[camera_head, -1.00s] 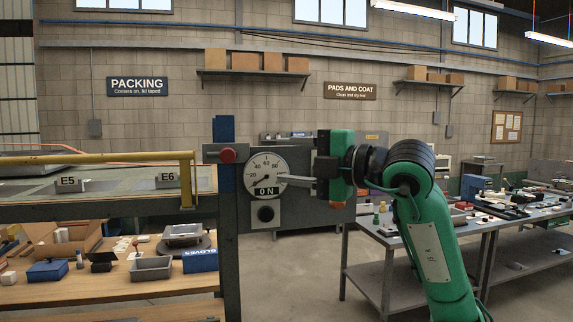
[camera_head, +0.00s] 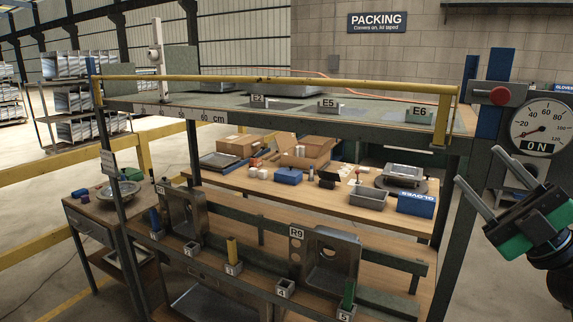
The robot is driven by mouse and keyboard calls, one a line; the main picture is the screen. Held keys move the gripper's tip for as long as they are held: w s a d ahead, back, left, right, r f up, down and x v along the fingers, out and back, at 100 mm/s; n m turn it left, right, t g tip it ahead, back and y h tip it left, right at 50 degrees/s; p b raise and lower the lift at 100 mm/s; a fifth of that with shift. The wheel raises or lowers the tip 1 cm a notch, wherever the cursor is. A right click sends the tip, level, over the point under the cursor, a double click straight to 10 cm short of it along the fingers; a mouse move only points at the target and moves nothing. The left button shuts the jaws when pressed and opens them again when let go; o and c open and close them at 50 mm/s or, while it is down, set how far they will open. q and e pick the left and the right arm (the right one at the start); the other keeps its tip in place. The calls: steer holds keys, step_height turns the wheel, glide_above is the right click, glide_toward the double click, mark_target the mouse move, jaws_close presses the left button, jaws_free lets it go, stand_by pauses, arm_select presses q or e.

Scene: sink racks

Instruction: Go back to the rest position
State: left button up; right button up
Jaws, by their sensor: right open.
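My right gripper (camera_head: 500,193) is at the right edge, green and black, with two pale fingers spread apart and nothing between them. It is in front of and below the dial gauge (camera_head: 540,127), which reads "ON" in its window, and clear of it in the picture. A red knob (camera_head: 501,95) is on the panel left of the gauge. My left gripper does not show.
A rack with a yellow rail (camera_head: 290,83) and dark posts fills the middle. Its lower bar holds numbered sockets, some with coloured pegs, and metal sink-like parts (camera_head: 333,262). Behind is a wooden bench (camera_head: 300,190) with boxes. A small side table (camera_head: 90,205) stands left.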

steer(key=w+d+f+m+t+h, duration=0.2)
steer(key=d+f+m+t+h, duration=0.1)
steer(key=f+m+h, duration=0.55)
steer(key=w+d+f+m+t+h, duration=0.25)
steer(key=f+m+h, duration=0.35)
steer(key=m+h, duration=0.6)
steer(key=s+f+m+g+h, duration=0.2)
steer(key=f+g, duration=0.2)
steer(key=f, duration=0.5)
steer(key=s+f+m+g+h, duration=0.15)
steer(key=f+g, duration=0.25)
steer(key=f, duration=0.5)
steer(key=s+a+f+n+g+y, duration=0.1)
steer(key=s+a+f+g+y, duration=0.1)
steer(key=s+a+f+g, duration=0.4)
steer(key=s+a+f+n+g+y, duration=0.1)
steer(key=s+a+f+g+y, duration=0.15)
steer(key=s+f, duration=0.6)
steer(key=s+a+f+g+y, duration=0.2)
steer(key=s+a+f+g, duration=0.25)
steer(key=f, duration=0.45)
step_height(320, 180, down, 31)
steer(key=s, duration=0.2)
steer(key=s+d+f+g, duration=0.1)
steer(key=s+d+f, duration=0.1)
steer(key=s+f, duration=1.6)
steer(key=shift+s+d+f+n+g+h, duration=0.3)
steer(key=shift+s+d+n+g+h, duration=0.05)
steer(key=shift+s+n, duration=0.05)
